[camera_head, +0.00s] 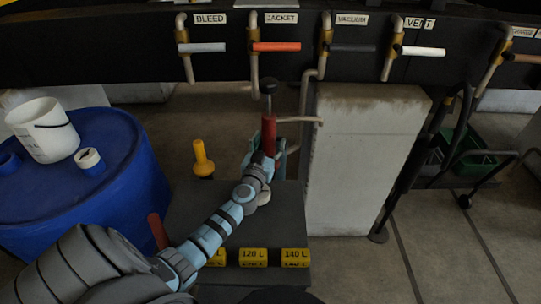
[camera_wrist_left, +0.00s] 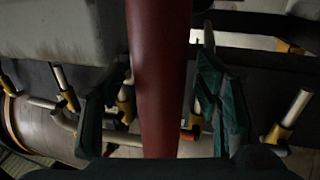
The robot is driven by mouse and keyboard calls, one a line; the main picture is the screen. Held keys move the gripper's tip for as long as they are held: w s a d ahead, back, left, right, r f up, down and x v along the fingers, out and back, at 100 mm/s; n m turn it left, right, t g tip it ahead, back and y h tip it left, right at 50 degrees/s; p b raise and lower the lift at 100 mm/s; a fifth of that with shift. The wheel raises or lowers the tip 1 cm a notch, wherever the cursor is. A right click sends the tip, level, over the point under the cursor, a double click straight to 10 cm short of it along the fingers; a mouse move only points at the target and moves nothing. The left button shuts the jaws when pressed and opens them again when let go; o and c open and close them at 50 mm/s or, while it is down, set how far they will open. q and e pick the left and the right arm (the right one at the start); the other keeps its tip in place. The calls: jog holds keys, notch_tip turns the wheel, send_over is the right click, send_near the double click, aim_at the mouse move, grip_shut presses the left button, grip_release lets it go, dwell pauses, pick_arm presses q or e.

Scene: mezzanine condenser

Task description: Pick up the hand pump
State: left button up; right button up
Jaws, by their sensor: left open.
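The hand pump (camera_head: 268,132) looks like an upright red cylinder with a thin rod and dark knob on top, at the back of a dark grey stand. Its lower part is hidden behind my left gripper (camera_head: 267,150). In the left wrist view the red barrel of the hand pump (camera_wrist_left: 158,75) runs top to bottom between the two spread fingers of my left gripper (camera_wrist_left: 161,108). Dark gaps show on both sides of the barrel, so the gripper is open around it. My right gripper is not in view.
A blue drum (camera_head: 120,190) with a white bucket (camera_head: 42,130) stands left. A yellow knobbed object (camera_head: 203,158) stands left of the pump. Yellow labelled blocks (camera_head: 253,257) line the stand's (camera_head: 290,215) front. A concrete block (camera_head: 360,160) is right. Valve handles hang above.

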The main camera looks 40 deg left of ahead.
pick_arm(q)
jog(key=shift+s, duration=0.1)
grip_shut()
jog(key=shift+r, duration=0.1)
jog(key=shift+r, duration=0.1)
notch_tip(320, 180, up, 16)
jog(key=p, duration=1)
send_over(269, 115)
jog(key=shift+s, duration=0.1)
notch_tip(269, 115, up, 12)
jog(key=p, duration=0.3)
jog(key=shift+p, duration=0.3)
